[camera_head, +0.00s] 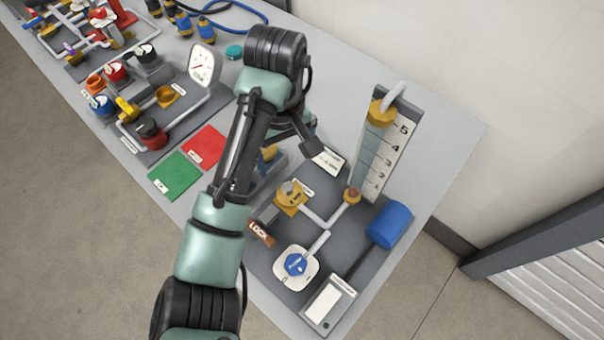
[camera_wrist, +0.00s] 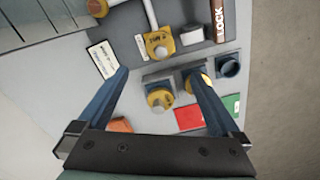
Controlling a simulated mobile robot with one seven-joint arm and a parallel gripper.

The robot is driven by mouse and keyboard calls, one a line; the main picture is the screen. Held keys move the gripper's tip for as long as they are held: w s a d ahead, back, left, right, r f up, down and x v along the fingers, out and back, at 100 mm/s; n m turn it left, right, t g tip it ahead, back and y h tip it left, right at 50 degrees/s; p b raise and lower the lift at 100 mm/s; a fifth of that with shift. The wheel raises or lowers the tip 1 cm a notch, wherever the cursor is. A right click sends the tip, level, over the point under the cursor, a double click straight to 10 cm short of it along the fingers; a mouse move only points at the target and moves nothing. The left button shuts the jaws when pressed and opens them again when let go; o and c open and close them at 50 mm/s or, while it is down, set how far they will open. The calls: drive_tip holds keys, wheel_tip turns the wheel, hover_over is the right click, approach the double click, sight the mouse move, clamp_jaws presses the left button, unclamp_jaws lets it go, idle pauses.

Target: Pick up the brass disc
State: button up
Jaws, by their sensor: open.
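My gripper (camera_wrist: 156,72) is open and empty, with its blue fingers apart, above the bench. Between and below the fingers in the wrist view, a round brass piece with a grey centre (camera_wrist: 160,100) sits on a dark block. A second brass piece (camera_wrist: 206,79) shows only partly beside the right finger. I cannot tell which of these is the brass disc. In the head view, a brass piece (camera_head: 269,152) shows partly behind my arm. My gripper (camera_head: 308,138) is partly hidden there by my own wrist.
Red (camera_head: 206,146) and green (camera_head: 175,175) cards lie flat. A tall level gauge (camera_head: 386,145) and blue cylinder (camera_head: 390,225) stand right.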

drive_tip(key=b, duration=0.3)
hover_over(289, 186)
drive_tip(key=f, duration=0.5)
drive_tip(key=shift+s+a+f, duration=0.1)
drive_tip(key=shift+a+f, duration=0.15)
drive_tip(key=shift+f, duration=0.1)
drive_tip(key=shift+a+f, duration=0.1)
drive_tip(key=shift+f, duration=0.7)
drive_tip(key=shift+d+f+p, duration=0.15)
drive_tip(key=shift+f+p, duration=0.1)
drive_tip(key=shift+f, duration=1.1)
drive_tip(key=shift+d+f+p, duration=0.1)
drive_tip(key=shift+f+p, duration=0.1)
drive_tip(key=shift+f, duration=1.15)
drive_tip(key=c, duration=1.5)
wheel_tip(289, 186, up, 10)
drive_tip(key=shift+f, duration=0.1)
drive_tip(key=shift+r, duration=0.2)
